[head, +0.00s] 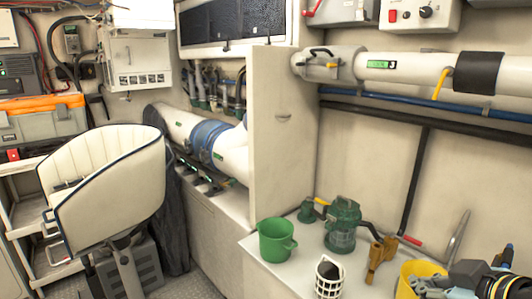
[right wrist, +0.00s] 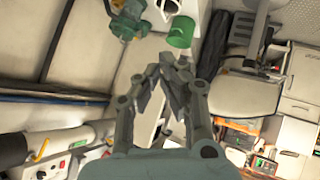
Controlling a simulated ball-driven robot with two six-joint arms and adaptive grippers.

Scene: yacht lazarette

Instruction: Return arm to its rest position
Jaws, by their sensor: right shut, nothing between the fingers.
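My right gripper (head: 428,287) shows at the bottom right edge of the head view, in front of a yellow container. In the right wrist view its two grey fingers (right wrist: 165,68) come together at the tips, shut with nothing between them. The white bench top (head: 305,268) lies to the left of this gripper in the head view. My left gripper is not in the head view.
On the bench stand a green bucket (head: 277,240), a green pump (head: 343,228), a white slotted basket (head: 329,278), a brown tool (head: 379,262) and the yellow container (head: 408,270). A white seat (head: 105,185) stands at left. A large white pipe (head: 410,66) runs along the wall.

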